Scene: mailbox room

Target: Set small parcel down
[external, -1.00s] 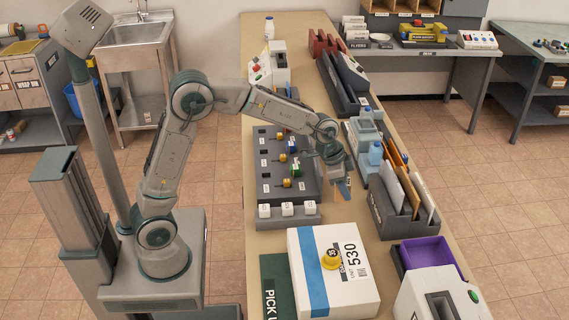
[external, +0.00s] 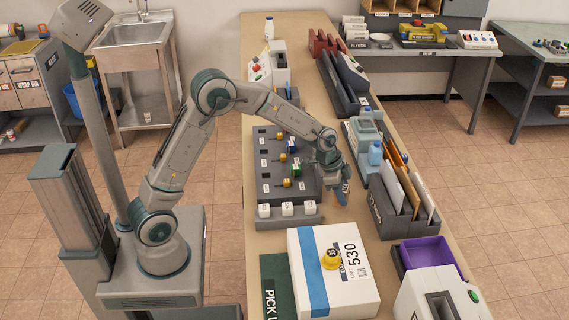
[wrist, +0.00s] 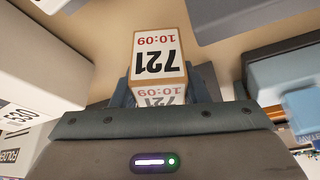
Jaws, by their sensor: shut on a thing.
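The small parcel (wrist: 158,58) is a brown box with a white label reading 721 and 10:09. In the wrist view it sits between the two fingers of my gripper (wrist: 160,92), which is shut on it. In the external view my gripper (external: 341,193) points down over the bare counter (external: 345,213), right of the grey key board and left of the envelope rack. There the parcel is mostly hidden by the fingers. I cannot tell whether its underside touches the counter.
A large white parcel (external: 358,290) with a blue stripe and 530 label lies in front, beside a dark green mat (external: 276,280). The grey key board (external: 270,190) is left, the envelope rack (external: 384,215) right. A purple tray (external: 428,252) stands front right.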

